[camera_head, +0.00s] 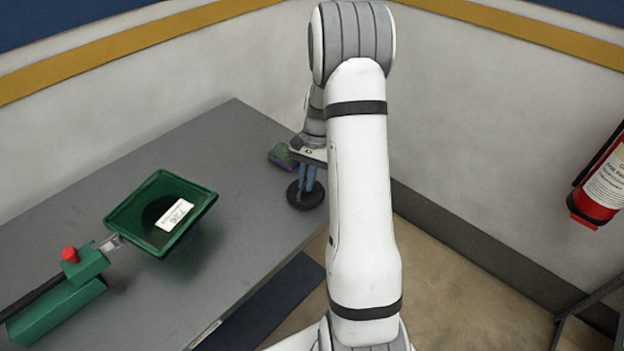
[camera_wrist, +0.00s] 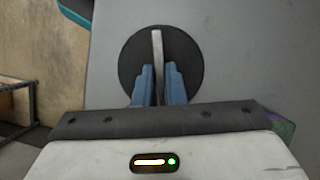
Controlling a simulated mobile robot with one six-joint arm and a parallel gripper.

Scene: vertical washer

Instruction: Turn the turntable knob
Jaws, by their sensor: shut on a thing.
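The turntable (camera_head: 303,200) is a dark round disc at the right end of the grey table. It also shows from above in the wrist view (camera_wrist: 190,47). A light upright bar, the knob (camera_wrist: 158,55), stands across its middle. My gripper (camera_head: 308,180) reaches down over the disc. In the wrist view its blue fingers (camera_wrist: 159,80) lie on both sides of the knob, shut on it. The knob's lower part is hidden between the fingers, and in the head view my gripper hides the knob.
A green tray (camera_head: 125,217) with a white label (camera_head: 174,215) sits on the grey table (camera_head: 238,125), by a green block with a red button (camera_head: 69,254). A green and purple block (camera_head: 281,156) lies just behind my gripper. A fire extinguisher (camera_head: 603,187) hangs at right.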

